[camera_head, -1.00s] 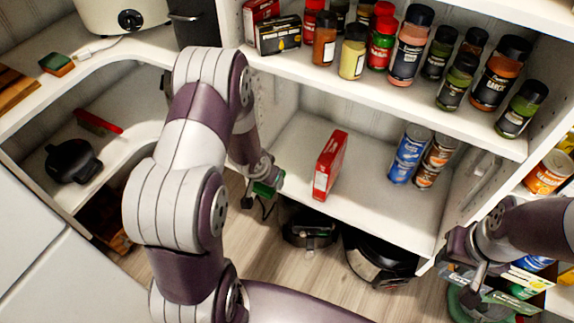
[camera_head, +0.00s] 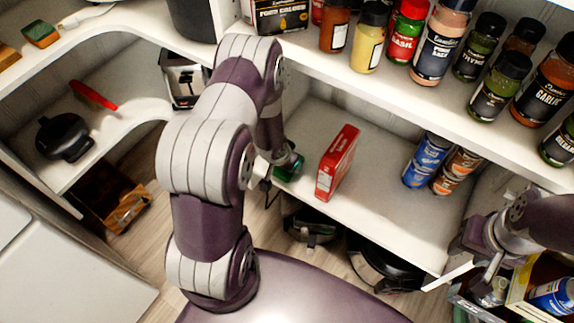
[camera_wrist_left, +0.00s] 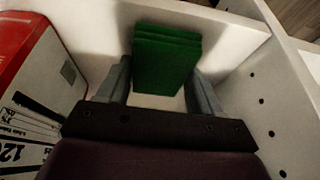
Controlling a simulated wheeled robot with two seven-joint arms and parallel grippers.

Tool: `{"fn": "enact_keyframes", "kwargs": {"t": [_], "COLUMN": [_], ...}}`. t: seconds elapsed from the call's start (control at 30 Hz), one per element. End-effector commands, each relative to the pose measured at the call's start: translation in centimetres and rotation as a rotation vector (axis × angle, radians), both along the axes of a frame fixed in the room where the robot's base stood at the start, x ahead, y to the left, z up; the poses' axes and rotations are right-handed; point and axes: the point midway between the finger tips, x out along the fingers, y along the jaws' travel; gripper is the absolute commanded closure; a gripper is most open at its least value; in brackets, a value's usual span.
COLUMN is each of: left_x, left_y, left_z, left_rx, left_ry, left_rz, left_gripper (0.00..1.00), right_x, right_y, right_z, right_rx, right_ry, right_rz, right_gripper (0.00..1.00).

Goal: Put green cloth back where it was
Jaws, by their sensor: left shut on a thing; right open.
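The green cloth (camera_wrist_left: 166,60) is a folded, layered stack between the fingers of my left gripper (camera_wrist_left: 161,88) in the left wrist view. In the head view, my left gripper (camera_head: 278,166) is at the left end of the lower shelf (camera_head: 385,212), left of the red box (camera_head: 337,163). Only a little of the cloth (camera_head: 290,170) shows there, partly hidden by the gripper. White shelf surface lies behind it in the wrist view; I cannot tell whether the cloth touches it. My right gripper (camera_head: 491,272) is open at the lower right, apart from the cloth.
Several cans (camera_head: 428,162) stand on the lower shelf's right part. Spice jars (camera_head: 440,38) line the shelf above. A red box (camera_wrist_left: 32,82) is close to my left gripper. A perforated white side panel (camera_wrist_left: 268,95) stands on its other side. Black appliances (camera_head: 385,265) sit below.

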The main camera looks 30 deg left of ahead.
Motion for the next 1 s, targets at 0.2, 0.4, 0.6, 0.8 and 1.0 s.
{"fn": "enact_keyframes", "kwargs": {"t": [0.2, 0.4, 0.6, 0.8, 1.0], "left_x": [0.1, 0.1, 0.1, -0.2, -2.1], "left_y": [0.0, 0.0, 0.0, 0.0, 0.1], "left_z": [-0.2, -0.5, -0.5, 0.7, 5.9], "left_rx": [0.001, 0.000, 0.000, 0.001, 0.001], "left_ry": [-0.002, -0.002, -0.001, -0.002, -0.004], "left_rz": [0.000, 0.000, 0.000, 0.000, -0.001], "left_gripper": [0.59, 0.15, 0.09, 0.09, 0.09], "right_x": [0.0, 0.0, 0.0, 0.0, 0.0], "right_y": [0.0, 0.0, 0.0, 0.0, 0.0], "right_z": [-0.1, -0.3, -0.3, 0.5, 2.9], "right_rx": [0.000, 0.000, 0.000, 0.000, 0.000], "right_ry": [0.000, 0.000, 0.000, 0.000, 0.000], "right_rz": [0.000, 0.000, 0.000, 0.000, 0.000], "right_gripper": [0.57, 0.57, 0.57, 0.57, 0.57]}}
